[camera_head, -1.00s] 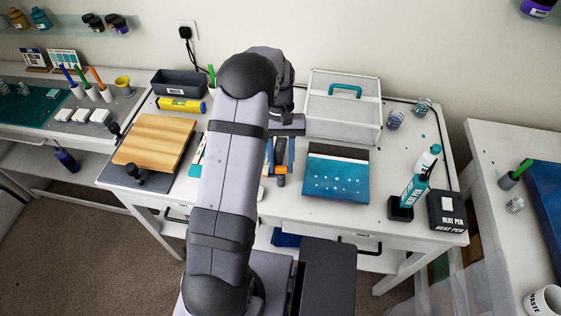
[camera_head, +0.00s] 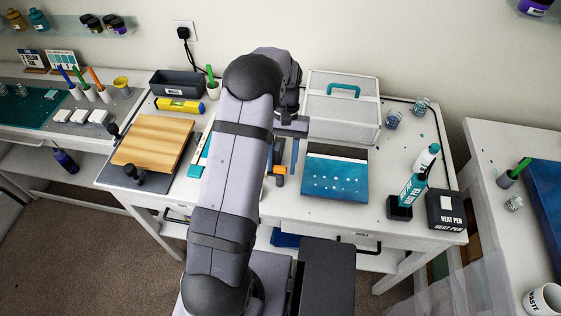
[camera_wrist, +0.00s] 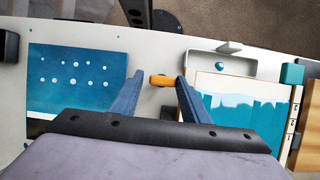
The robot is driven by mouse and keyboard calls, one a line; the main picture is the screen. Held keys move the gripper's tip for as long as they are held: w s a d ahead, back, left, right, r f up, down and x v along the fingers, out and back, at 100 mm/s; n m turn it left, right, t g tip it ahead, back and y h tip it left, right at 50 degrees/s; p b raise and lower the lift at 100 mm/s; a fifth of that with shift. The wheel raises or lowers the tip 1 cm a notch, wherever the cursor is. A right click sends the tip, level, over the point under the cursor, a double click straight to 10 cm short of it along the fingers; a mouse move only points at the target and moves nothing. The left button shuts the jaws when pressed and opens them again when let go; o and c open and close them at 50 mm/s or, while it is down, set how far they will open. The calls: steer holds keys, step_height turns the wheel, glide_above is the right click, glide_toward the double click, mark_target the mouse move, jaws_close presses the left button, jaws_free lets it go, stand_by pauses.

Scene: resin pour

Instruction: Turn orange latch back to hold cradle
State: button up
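The orange latch (camera_wrist: 162,80) shows in the wrist view as a short bar lying between the tips of my gripper. My gripper (camera_wrist: 158,78) is open, with one blue finger on each side of the latch. Its right fingertip is very close to the latch's right end; I cannot tell whether they touch. In the head view the orange latch (camera_head: 280,169) shows just below the fingers of my gripper (camera_head: 289,167). The cradle cannot be made out clearly; my arm covers much of that part of the table in the head view.
A blue dotted panel (camera_head: 335,180) lies right of the gripper, with a lidded clear box (camera_head: 342,115) behind. A teal-and-white panel (camera_wrist: 238,105) lies on the gripper's other side. A bottle (camera_head: 414,190) and heat pen box (camera_head: 446,211) stand right.

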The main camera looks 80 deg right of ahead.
steer(key=shift+w+r, duration=0.1)
steer(key=shift+w, duration=0.1)
stand_by(0.4)
steer(key=p+v, duration=0.6)
steer(key=v, duration=0.2)
steer(key=shift+s, duration=0.25)
stand_by(0.3)
steer(key=w+a+r+n+g+h+b, duration=0.15)
steer(key=w+a+n, duration=0.25)
steer(key=w+a, duration=0.65)
steer(key=w+a+n+h+b, duration=0.1)
steer(key=w+a+n+b, duration=0.35)
steer(key=w, duration=1.15)
steer(key=a+f+n, duration=0.1)
steer(key=a+n, duration=0.2)
steer(key=a, duration=0.6)
steer(key=s+a+f+n+t+h+b, duration=0.1)
steer(key=a+n, duration=0.2)
steer(key=a, duration=0.6)
steer(key=a+f+n+h+b, duration=0.1)
steer(key=a+f+n, duration=0.1)
steer(key=a, duration=0.7)
steer(key=shift+s+a+n, duration=0.15)
steer(key=shift+a+n, duration=0.25)
steer(key=shift+n, duration=0.45)
